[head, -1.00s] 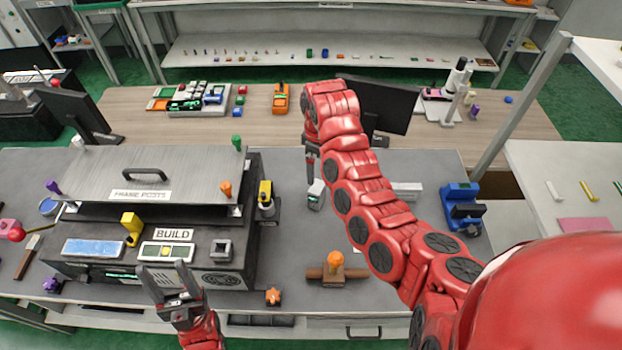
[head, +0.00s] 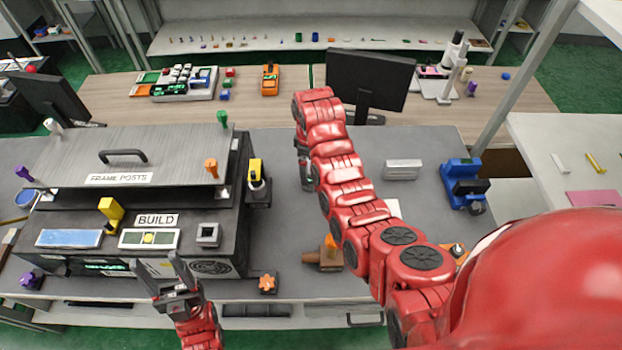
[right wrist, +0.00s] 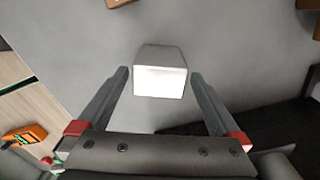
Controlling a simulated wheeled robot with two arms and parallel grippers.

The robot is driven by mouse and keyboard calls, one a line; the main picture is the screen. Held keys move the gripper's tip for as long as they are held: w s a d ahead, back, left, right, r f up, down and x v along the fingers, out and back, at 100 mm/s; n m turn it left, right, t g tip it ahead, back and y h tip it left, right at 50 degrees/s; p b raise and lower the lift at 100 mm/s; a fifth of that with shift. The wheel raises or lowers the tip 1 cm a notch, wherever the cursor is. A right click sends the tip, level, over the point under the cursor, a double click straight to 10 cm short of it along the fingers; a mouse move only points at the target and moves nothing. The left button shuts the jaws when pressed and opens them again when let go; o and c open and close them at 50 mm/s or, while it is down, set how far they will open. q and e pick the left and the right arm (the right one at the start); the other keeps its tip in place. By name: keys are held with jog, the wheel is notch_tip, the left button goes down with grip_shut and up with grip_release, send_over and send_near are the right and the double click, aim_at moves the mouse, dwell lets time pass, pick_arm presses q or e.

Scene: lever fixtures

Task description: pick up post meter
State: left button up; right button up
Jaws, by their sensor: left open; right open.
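No item in view is legibly marked as the post meter. In the right wrist view a small grey block with a bright white face (right wrist: 160,82) stands on the grey bench, between and slightly beyond the fingertips of my right gripper (right wrist: 160,75). That gripper is open, with a gap on each side of the block. In the head view my right gripper (head: 304,172) is low over the bench and my right arm hides the block. My left gripper (head: 154,262) is open and empty in front of the BUILD station (head: 225,225).
A FRAME POSTS lid with a handle (head: 123,155) tops the station. A grey block (head: 402,170) and a blue device (head: 464,184) stand right of my right arm. An orange device (head: 270,79) and a monitor (head: 370,80) are on the back table. A brown fixture (head: 325,259) is nearer.

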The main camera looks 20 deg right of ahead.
jog(key=shift+f+p, duration=0.15)
jog(key=shift+p, duration=0.2)
notch_tip(320, 180, down, 4)
jog(key=p, duration=0.2)
jog(key=shift+d+p, duration=0.15)
jog(key=shift+p, duration=0.15)
jog(key=shift+f, duration=0.5)
grip_shut()
